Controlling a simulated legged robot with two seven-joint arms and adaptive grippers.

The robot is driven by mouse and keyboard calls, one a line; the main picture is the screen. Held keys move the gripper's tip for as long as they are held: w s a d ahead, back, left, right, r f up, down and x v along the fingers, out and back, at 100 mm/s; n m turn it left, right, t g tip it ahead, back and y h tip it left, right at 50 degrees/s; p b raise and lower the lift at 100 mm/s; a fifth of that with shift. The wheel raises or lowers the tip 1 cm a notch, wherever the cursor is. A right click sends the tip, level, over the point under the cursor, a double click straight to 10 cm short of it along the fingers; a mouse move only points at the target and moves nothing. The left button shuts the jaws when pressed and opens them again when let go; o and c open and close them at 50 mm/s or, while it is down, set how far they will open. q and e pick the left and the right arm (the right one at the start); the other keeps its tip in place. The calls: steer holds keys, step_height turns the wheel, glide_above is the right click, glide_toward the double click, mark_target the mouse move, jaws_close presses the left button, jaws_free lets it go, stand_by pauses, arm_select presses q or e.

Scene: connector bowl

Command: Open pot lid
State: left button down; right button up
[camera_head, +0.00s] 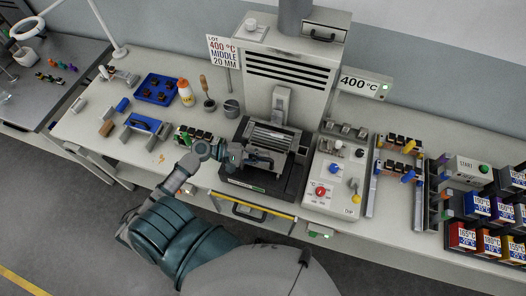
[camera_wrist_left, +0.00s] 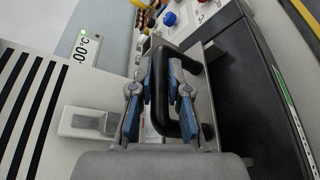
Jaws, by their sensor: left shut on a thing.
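The pot (camera_head: 236,180) is a black-framed unit at the front of the tall grey machine. My left gripper (camera_head: 236,154) is at the lid's front left. In the left wrist view, my left gripper (camera_wrist_left: 161,88) has its two blue-padded fingers closed around the black bar handle (camera_wrist_left: 189,118) of the lid. The lid's metal edge (camera_wrist_left: 207,112) shows beside the handle. I cannot tell from these views how far the lid is raised. My right gripper is not in view.
A control box (camera_head: 331,180) with a red knob stands close right of the pot. A yellow-edged drawer (camera_head: 252,208) is below it. Small racks, a blue tray (camera_head: 157,88) and a bottle (camera_head: 185,92) are at left. Several coloured bins (camera_head: 476,207) stand at far right.

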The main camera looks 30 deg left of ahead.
arm_select(q)
steer(key=shift+f, duration=0.2)
steer(key=c, duration=1.4)
jaws_free()
steer(key=shift+a, duration=0.1)
steer(key=shift+o, duration=1.3)
steer(key=shift+w+r, duration=0.1)
steer(key=v, duration=1.1)
steer(key=shift+s+a, duration=0.2)
steer(key=shift+a, duration=0.15)
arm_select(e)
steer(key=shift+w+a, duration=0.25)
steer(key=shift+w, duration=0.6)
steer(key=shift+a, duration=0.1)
